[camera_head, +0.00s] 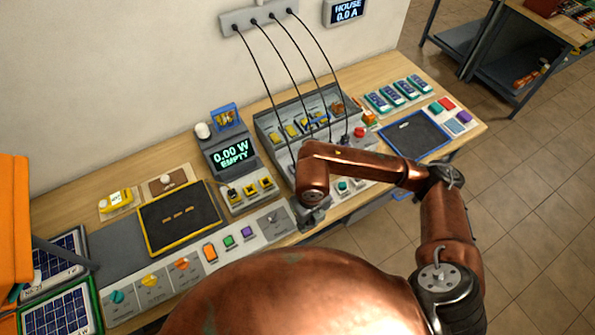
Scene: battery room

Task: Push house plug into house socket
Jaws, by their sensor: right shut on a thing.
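My right gripper (312,216) points down at the front of the bench, right of the grey switch panel (272,221). It is shut on what seems to be the house plug, which my wrist and fingers hide. The leftmost black cable (268,92) runs down from the wall strip and passes behind my wrist. The other black cables end in the grey sloped tray (268,122) behind my arm. I cannot make out the house socket; my gripper may cover it. The wall display (347,11) reads HOUSE 0.0 A. My left gripper is not in view.
A dark meter (231,154) reads 0.00 W EMPTY. A yellow-rimmed black tray (147,243) lies left and a blue-rimmed dark tray (386,147) lies right. A red button (359,132) is close behind my forearm. Solar panels (62,310) stand at lower left.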

